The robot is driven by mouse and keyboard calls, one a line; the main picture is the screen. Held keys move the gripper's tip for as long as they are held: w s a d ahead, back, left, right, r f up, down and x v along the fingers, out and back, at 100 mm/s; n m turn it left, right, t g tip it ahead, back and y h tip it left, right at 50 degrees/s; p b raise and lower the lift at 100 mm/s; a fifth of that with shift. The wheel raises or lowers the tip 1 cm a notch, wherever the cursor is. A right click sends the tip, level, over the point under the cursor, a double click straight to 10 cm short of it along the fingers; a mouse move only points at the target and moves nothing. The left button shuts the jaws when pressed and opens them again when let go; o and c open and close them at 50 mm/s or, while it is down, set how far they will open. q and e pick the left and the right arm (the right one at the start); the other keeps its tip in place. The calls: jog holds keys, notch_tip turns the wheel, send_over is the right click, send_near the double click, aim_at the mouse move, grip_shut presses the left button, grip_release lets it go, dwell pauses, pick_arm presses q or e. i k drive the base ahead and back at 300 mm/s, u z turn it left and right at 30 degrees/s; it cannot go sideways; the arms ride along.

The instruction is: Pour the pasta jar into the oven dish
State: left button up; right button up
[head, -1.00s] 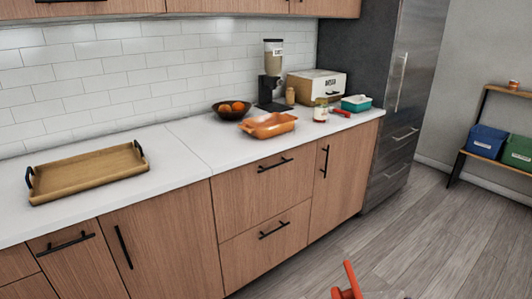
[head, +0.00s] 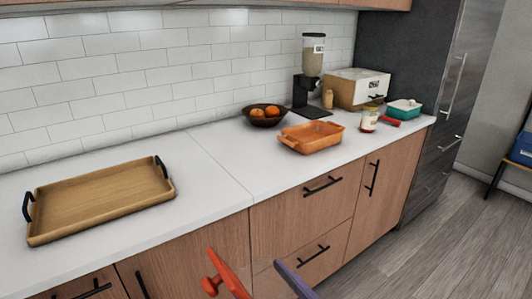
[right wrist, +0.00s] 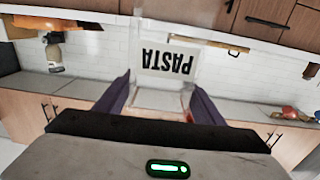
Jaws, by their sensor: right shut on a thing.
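The oven dish, an orange dish with end handles (head: 322,139), sits on the white counter right of centre in the head view. In the right wrist view the clear pasta jar (right wrist: 165,70) shows its PASTA label upside down. The purple fingers of my right gripper (right wrist: 160,92) are on either side of the jar, shut on it. In the head view a purple finger (head: 296,280) shows at the bottom edge, apart from the dish. A red part with a knob (head: 228,276) is beside it; I cannot tell whether it is the jar's lid. My left gripper is not in view.
A wooden tray (head: 45,237) lies at left. Behind the dish are a fruit bowl (head: 265,120), a dispenser (head: 304,95) and a bread box (head: 345,90). A small jar (head: 369,119) and teal dish (head: 404,112) stand right. The counter between tray and orange dish is clear.

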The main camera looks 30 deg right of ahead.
aim_at(310, 137)
jog(key=z, duration=0.35)
jog(key=i, duration=0.8)
jog(key=z, duration=0.75)
